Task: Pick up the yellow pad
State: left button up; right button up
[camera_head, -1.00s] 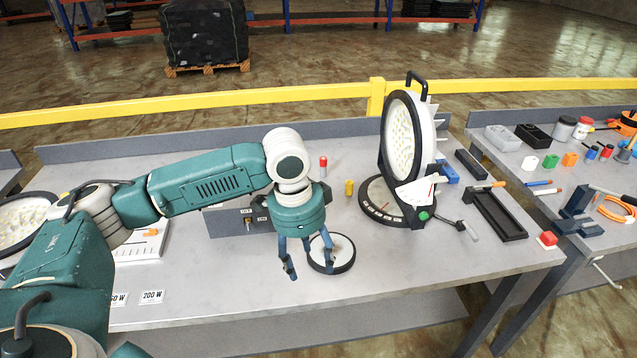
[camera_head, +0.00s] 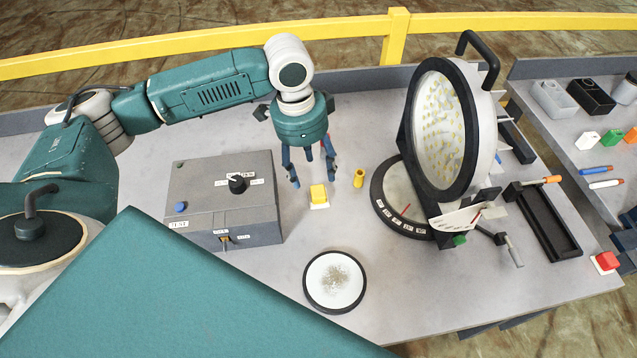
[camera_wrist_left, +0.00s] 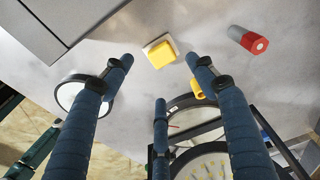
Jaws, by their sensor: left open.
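The yellow pad (camera_head: 319,193) is a small yellow block on a white square base, lying on the grey table right of the grey control box. It also shows in the left wrist view (camera_wrist_left: 160,50), just beyond the fingertips and between them. My left gripper (camera_head: 313,180) is open and empty, pointing down at the pad from slightly behind it. Its spread fingers also frame the pad in the wrist view (camera_wrist_left: 160,64). I see no finger clearly touching it. My right gripper is not in view.
A grey control box (camera_head: 222,200) stands left of the pad. A yellow cylinder (camera_head: 359,178) stands close on the right, with a large round lamp (camera_head: 445,130) beyond it. A black-rimmed disc (camera_head: 335,281) lies in front. A red-topped cylinder (camera_wrist_left: 249,40) is nearby.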

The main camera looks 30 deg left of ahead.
aim_at(318, 191)
pick_arm(q)
jog(key=shift+s+d+f, duration=0.1)
jog(key=shift+d+f, duration=0.05)
jog(key=shift+f, duration=0.45)
jog(key=shift+s+d+f, duration=0.1)
jog(key=shift+f, duration=0.5)
jog(key=shift+w+f, duration=0.1)
jog(key=shift+f, duration=0.25)
jog(key=f+p, duration=0.1)
jog(key=f, duration=0.1)
jog(key=w+f+p, duration=0.1)
jog(key=f, duration=0.2)
jog(key=shift+w+d, duration=0.1)
jog(key=shift+d, duration=0.1)
jog(key=shift+f, duration=0.25)
jog(key=shift+c, duration=0.7)
jog(key=c, duration=1.1)
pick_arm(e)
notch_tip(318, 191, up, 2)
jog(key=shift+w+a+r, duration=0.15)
